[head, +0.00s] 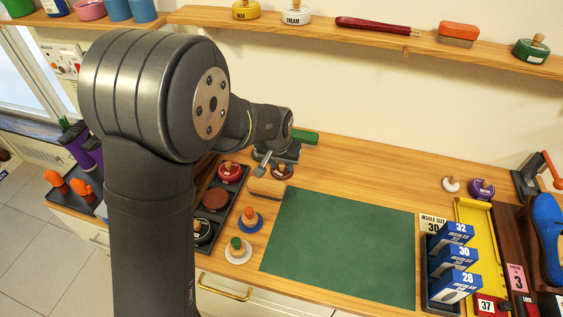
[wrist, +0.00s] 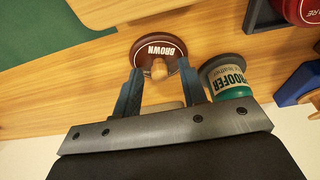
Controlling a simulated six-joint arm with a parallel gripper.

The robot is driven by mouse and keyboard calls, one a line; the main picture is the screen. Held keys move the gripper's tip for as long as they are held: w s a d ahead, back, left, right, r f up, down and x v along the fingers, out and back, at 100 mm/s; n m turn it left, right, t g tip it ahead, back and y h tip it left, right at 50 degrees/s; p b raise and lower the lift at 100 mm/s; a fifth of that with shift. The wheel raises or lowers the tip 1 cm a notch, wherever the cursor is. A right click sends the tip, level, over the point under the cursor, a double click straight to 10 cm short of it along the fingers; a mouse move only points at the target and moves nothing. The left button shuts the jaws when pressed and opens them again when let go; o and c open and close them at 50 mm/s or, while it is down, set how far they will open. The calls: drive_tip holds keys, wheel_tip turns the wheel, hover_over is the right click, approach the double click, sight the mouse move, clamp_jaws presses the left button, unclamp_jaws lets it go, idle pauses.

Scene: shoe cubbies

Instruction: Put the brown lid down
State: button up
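The brown lid (wrist: 160,48), a dark red-brown disc marked BROWN with a pale wooden knob, shows in the wrist view between and just beyond my fingertips. In the head view the brown lid (head: 282,171) appears to rest on the wooden bench, behind the wooden block and partly hidden by my gripper. My gripper (wrist: 160,72) is open, with its two blue-grey fingers apart on either side of the knob and gaps showing. In the head view my gripper (head: 270,160) is low over the bench, its fingers partly hidden.
A dark tray (head: 238,187) holds a red lid (head: 228,168) and a brown round (head: 215,198). A wooden block (head: 266,188) lies near the lid. A PROOFER tin (wrist: 227,78) stands close by my right-hand finger. The green mat (head: 340,245) is clear.

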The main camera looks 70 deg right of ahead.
drive_tip(key=shift+r, duration=0.1)
drive_tip(key=v, duration=1.2)
drive_tip(key=x, duration=1.2)
drive_tip(key=shift+r, duration=1.4)
